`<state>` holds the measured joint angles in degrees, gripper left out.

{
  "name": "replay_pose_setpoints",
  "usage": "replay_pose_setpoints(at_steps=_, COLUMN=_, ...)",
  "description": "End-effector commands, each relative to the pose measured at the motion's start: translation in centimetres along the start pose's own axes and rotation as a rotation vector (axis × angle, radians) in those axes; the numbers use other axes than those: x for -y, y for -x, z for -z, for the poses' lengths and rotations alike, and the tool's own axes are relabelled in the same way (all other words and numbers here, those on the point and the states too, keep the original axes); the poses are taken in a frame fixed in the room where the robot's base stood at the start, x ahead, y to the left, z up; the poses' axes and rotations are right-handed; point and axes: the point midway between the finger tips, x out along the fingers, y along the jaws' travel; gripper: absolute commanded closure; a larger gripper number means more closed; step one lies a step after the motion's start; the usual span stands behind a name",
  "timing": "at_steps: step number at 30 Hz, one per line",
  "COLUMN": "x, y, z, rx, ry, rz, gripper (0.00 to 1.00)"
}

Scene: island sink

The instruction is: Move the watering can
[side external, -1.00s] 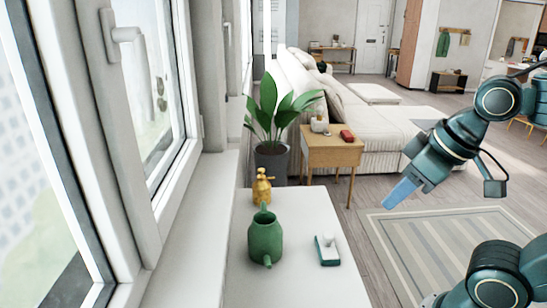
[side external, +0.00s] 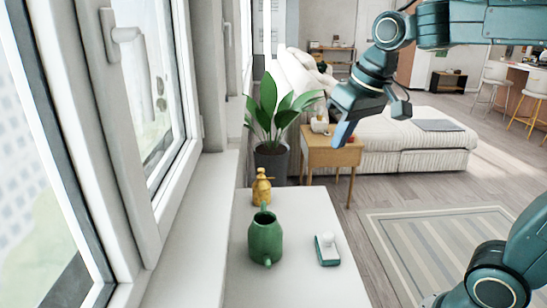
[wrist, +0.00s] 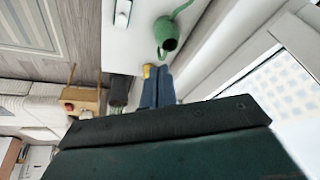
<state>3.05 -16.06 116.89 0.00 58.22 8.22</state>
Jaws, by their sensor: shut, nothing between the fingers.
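The green watering can (side external: 265,240) stands upright on the white counter (side external: 300,280) beside the window. It also shows in the wrist view (wrist: 166,36), near the top, with its dark round opening visible. My gripper (side external: 342,135) is shut and empty, up in the air to the right of and beyond the can, clear of the counter. In the wrist view its blue fingers (wrist: 158,85) lie together below the can.
A yellow spray bottle (side external: 261,187) stands just behind the can. A white-and-teal brush-like item (side external: 327,249) lies to its right. The window frame and sill border the left side. A potted plant (side external: 272,110) and wooden side table (side external: 332,155) stand beyond.

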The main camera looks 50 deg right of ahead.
Motion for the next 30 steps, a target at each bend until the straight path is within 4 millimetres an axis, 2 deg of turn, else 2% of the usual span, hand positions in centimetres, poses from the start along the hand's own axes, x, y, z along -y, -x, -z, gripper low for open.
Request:
replay_pose_setpoints(at_steps=3, x=0.0, y=-0.9, z=2.9, rx=0.025, ry=-0.038, rz=-0.008, gripper=1.0)
replay_pose_setpoints(at_steps=14, x=-0.3, y=-4.7, z=10.5, rx=0.094, ry=-0.149, rz=-0.032, gripper=1.0)
replay_pose_setpoints(at_steps=23, x=-1.1, y=-9.5, z=15.9, rx=0.149, ry=-0.241, rz=-0.055, gripper=1.0)
replay_pose_setpoints(at_steps=30, x=-2.0, y=-14.3, z=19.4, rx=0.193, ry=-0.314, rz=-0.075, gripper=1.0)
